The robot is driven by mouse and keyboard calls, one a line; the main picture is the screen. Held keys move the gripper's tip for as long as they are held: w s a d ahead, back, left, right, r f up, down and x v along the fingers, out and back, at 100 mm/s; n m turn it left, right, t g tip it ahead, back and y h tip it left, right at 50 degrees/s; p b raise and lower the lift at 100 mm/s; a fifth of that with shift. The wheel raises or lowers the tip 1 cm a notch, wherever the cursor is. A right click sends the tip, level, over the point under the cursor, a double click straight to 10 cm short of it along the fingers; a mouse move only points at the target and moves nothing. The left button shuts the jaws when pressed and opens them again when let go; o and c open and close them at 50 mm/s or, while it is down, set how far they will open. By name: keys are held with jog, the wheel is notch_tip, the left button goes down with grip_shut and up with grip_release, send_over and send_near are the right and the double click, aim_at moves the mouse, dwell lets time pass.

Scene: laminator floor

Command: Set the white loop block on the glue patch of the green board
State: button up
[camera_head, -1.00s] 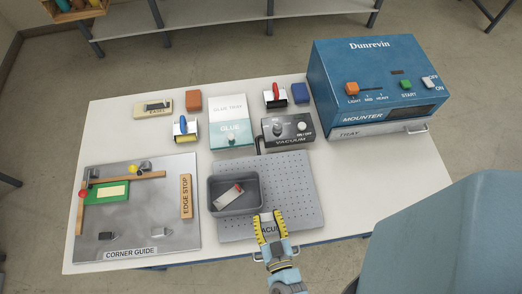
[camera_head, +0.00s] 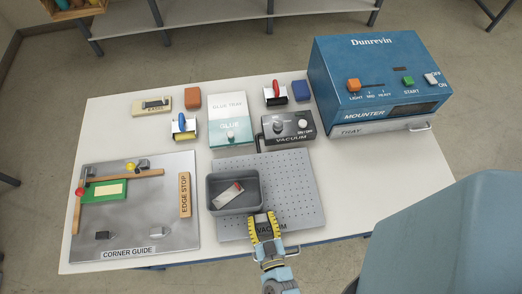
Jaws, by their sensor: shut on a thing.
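The green board (camera_head: 90,196) lies on the grey corner guide plate at the left, against the wooden strips. Its pale glue patch (camera_head: 109,188) is bare. A white block with a red marking (camera_head: 229,195), which appears to be the loop block, lies tilted inside the grey bin (camera_head: 214,204). The bin stands on the perforated vacuum plate. My gripper (camera_head: 263,216) has its yellow fingers at the bin's near right corner. They look closed in on the bin's wall there, though the exact contact is too small to see. The block is apart from the fingers.
The corner guide plate (camera_head: 150,225) carries an edge stop (camera_head: 185,195) and small clamps. Behind the vacuum plate (camera_head: 290,185) are the glue tray (camera_head: 229,120) and vacuum box (camera_head: 289,128). The blue mounter (camera_head: 370,60) stands at the back right. The table's right front is clear.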

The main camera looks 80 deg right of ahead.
jog(key=shift+f, duration=0.1)
jog(key=o, duration=0.9)
jog(key=shift+r, duration=0.2)
jog(key=shift+p+v, duration=1.9)
jog(key=shift+v, duration=4.1)
jog(key=shift+w+f, duration=0.1)
